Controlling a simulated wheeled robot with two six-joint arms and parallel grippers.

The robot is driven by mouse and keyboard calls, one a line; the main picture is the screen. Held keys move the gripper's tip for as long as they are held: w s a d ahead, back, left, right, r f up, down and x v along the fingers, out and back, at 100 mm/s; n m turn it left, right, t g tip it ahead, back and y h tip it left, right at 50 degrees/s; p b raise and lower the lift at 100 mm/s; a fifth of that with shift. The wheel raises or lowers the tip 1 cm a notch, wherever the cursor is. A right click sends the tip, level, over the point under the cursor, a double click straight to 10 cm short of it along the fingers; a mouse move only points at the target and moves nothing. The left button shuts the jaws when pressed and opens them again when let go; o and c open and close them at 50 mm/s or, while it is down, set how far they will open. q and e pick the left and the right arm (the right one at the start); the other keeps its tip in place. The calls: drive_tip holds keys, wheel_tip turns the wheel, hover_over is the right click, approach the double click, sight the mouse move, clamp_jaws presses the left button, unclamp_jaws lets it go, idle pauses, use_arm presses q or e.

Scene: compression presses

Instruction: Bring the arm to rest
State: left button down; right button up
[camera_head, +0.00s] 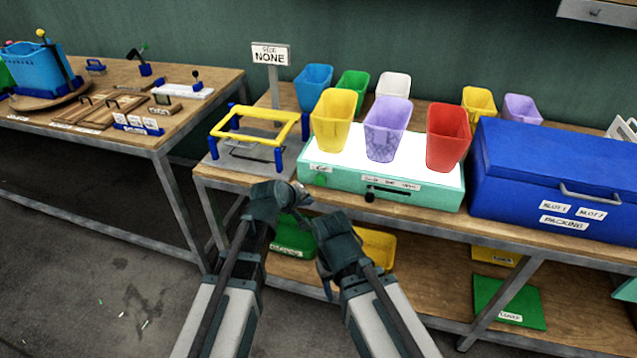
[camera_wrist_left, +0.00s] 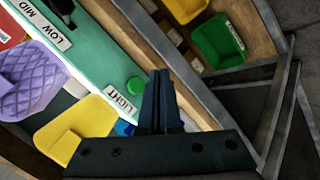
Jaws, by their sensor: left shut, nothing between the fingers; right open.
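My left gripper (camera_head: 300,190) is in front of the workbench edge in the head view, by the left end of the mint-green press box. It is shut and empty; its closed fingers also show in the left wrist view (camera_wrist_left: 160,100), over the bench edge beside the green button (camera_wrist_left: 135,85). My right gripper (camera_head: 326,280) is lower, in front of the lower shelf. It is open; its fingers are mostly hidden behind its own wrist. I see nothing held in either gripper.
The press box (camera_head: 385,184) carries yellow, purple and red cups on its white top. A yellow-handled frame (camera_head: 258,125) stands to its left, a blue packing box (camera_head: 560,180) to its right. Green (camera_head: 293,238) and yellow (camera_head: 376,250) bins sit on the lower shelf. Floor at left is mostly clear.

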idle(0.3)
use_arm(q)
drive_tip(key=s+a+r+m+g+y+p, duration=0.1)
drive_tip(key=s+m+g+y+p, duration=0.1)
drive_tip(key=s, duration=0.6)
drive_tip(key=s+a+r+m+g+y+p, duration=0.1)
drive_tip(key=s+a+m+g+y+p, duration=0.1)
drive_tip(key=s, duration=0.6)
drive_tip(key=s+a+r+m+g+y+p, duration=0.1)
drive_tip(key=s+m+g+p, duration=0.3)
drive_tip(key=s, duration=0.4)
drive_tip(key=shift+a+m+y+p, duration=0.35)
drive_tip(key=shift+m+p, duration=0.35)
drive_tip(key=shift+m, duration=0.4)
